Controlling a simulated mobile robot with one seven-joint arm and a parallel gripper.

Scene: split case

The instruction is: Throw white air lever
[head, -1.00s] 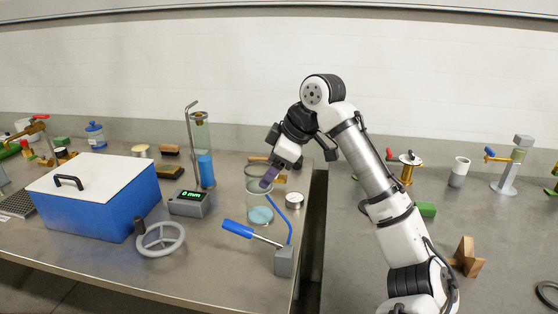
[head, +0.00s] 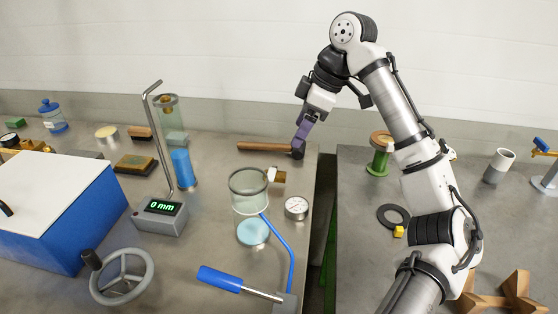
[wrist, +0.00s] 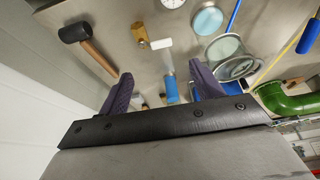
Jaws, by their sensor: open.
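A small brass valve with a white lever (head: 270,174) stands just behind the glass cylinder on the left bench. In the wrist view its white lever (wrist: 161,44) sticks out sideways from the brass body (wrist: 140,33). My gripper (head: 301,138) is open and empty, pointing down with purple fingers, above and behind the valve near the mallet's head. In the wrist view my gripper (wrist: 163,88) shows both fingers spread apart, with the white lever ahead of the gap and apart from them.
A glass cylinder (head: 249,190), a round gauge (head: 296,208) and a blue-handled lever (head: 220,279) stand close by. A wooden mallet (head: 264,147) lies behind the valve. A grey stand with a display (head: 160,215) is to the left. A gap separates the two benches.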

